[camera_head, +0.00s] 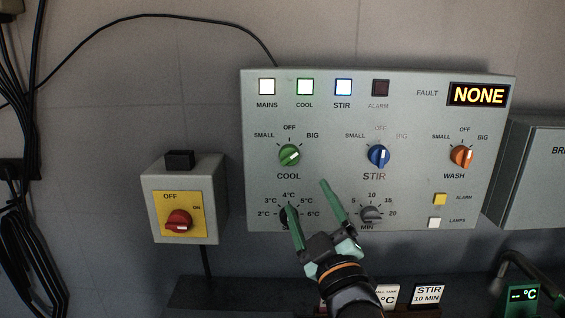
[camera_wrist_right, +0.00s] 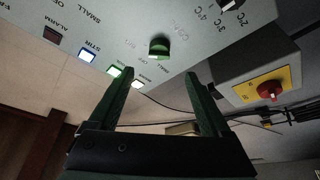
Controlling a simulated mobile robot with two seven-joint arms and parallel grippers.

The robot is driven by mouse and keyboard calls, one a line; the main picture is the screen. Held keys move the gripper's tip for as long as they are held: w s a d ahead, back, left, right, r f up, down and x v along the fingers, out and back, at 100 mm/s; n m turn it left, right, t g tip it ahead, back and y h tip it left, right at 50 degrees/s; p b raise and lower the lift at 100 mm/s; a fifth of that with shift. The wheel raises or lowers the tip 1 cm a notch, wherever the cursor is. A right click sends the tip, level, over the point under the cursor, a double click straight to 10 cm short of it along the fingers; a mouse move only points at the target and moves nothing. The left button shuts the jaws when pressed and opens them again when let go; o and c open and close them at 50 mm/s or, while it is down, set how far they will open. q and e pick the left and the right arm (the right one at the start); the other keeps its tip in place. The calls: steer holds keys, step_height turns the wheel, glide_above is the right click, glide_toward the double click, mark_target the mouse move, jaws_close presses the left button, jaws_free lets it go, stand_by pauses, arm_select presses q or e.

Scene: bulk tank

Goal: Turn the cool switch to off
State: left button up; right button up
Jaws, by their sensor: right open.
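The cool switch (camera_head: 289,155) is a green round knob on the grey control panel, with SMALL, OFF and BIG around it. Its white mark points up and right, toward BIG. The cool lamp (camera_head: 305,87) above is lit green. My right gripper (camera_head: 308,195) is open and empty, below the cool switch in the head view, its fingers pointing up toward the panel. In the right wrist view the green knob (camera_wrist_right: 159,48) shows just beyond and between the fingertips (camera_wrist_right: 158,72), apart from them. My left gripper is not in view.
The blue stir switch (camera_head: 378,156) and orange wash switch (camera_head: 462,156) stand right of the cool switch. A temperature dial (camera_head: 289,216) sits below, partly hidden by my gripper. A grey box with a red knob (camera_head: 178,220) is at the left. Small signs (camera_head: 428,295) stand below the panel.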

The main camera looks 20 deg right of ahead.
mark_target(291, 159)
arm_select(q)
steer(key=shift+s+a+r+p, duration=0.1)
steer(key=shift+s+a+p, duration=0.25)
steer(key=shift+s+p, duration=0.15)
arm_select(e)
steer(key=x, duration=1.1)
steer(key=shift+w+r, duration=0.15)
steer(key=shift+w, duration=0.2)
